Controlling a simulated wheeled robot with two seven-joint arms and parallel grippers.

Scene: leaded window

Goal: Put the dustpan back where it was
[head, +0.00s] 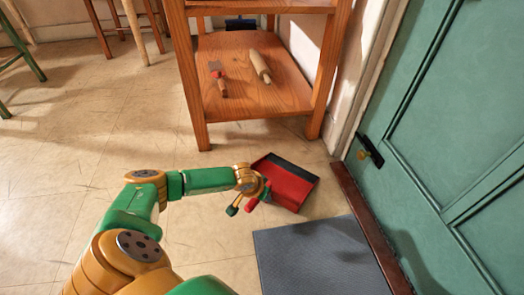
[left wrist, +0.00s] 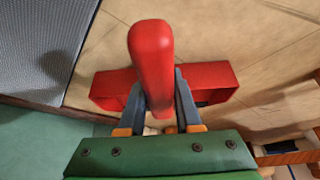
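The red dustpan (head: 293,190) with a dark strip along its far edge is at floor level, between the wooden shelf stand and the grey mat. Its red handle (head: 251,206) points toward the lower left. My left gripper (head: 250,199) is at the handle. In the left wrist view, the handle (left wrist: 151,55) rises toward the camera, and my left gripper's grey fingers (left wrist: 161,95) lie close against both its sides. The dustpan's tray (left wrist: 215,80) shows behind them. I cannot tell whether the pan rests on the floor. My right gripper is not in view.
The wooden shelf stand (head: 200,122) holds a scraper (head: 218,80) and a rolling pin (head: 260,67) on its lower shelf. The grey mat (head: 320,258) lies before the green door (head: 455,130). The tiled floor at left is clear, with stool legs beyond.

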